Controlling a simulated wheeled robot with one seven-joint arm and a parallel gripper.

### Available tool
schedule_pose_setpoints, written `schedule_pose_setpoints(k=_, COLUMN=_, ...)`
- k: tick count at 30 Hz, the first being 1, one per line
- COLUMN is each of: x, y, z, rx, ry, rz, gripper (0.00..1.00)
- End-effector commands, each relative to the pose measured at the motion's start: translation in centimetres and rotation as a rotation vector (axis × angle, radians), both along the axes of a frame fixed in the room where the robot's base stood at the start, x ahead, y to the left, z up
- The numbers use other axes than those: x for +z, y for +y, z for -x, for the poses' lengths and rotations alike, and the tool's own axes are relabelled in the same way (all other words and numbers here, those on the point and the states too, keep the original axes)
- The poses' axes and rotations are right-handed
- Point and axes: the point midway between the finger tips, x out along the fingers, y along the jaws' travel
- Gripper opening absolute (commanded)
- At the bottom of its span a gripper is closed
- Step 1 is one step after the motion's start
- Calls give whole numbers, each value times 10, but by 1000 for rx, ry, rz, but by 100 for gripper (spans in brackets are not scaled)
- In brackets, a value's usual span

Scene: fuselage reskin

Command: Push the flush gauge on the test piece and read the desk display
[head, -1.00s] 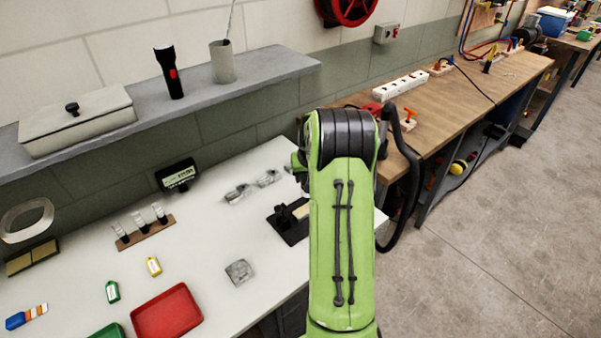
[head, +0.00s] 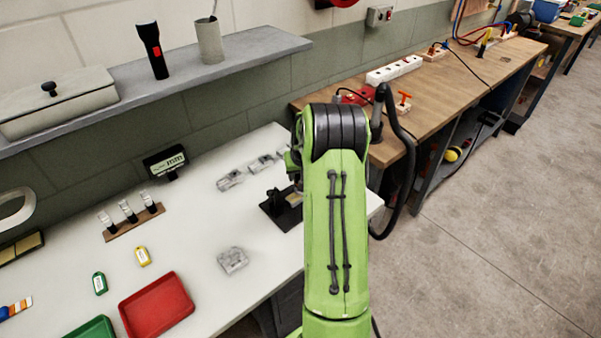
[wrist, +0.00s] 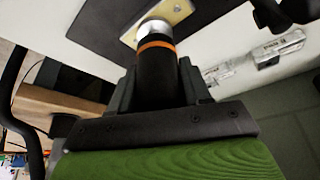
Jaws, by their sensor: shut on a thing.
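My gripper (wrist: 160,80) is shut on the flush gauge (wrist: 157,62), a black cylinder with an orange ring and a bright metal end. In the wrist view the metal end is over the cream test piece (wrist: 182,10); I cannot tell whether they touch. The test piece lies on a black base (wrist: 95,42), which also shows in the head view (head: 276,211). My arm hides the gripper and gauge in the head view. The desk display (head: 165,160), black with pale characters, stands at the back of the white desk; its characters are too small to read surely.
Clear blocks (head: 232,260) and parts (head: 230,180) lie on the white desk. A red tray (head: 157,305), a green tray (head: 92,328) and a rack of small bottles (head: 133,221) are to the left. A grey shelf (head: 235,55) overhangs the back. A wooden bench (head: 450,75) stands right.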

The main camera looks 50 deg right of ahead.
Motion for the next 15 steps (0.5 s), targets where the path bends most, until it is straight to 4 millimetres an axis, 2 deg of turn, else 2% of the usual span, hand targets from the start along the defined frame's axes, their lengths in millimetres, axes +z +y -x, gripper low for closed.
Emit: schedule_pose_setpoints(k=15, x=-3, y=0, z=0, rx=0, ry=-1, rz=1, gripper=17)
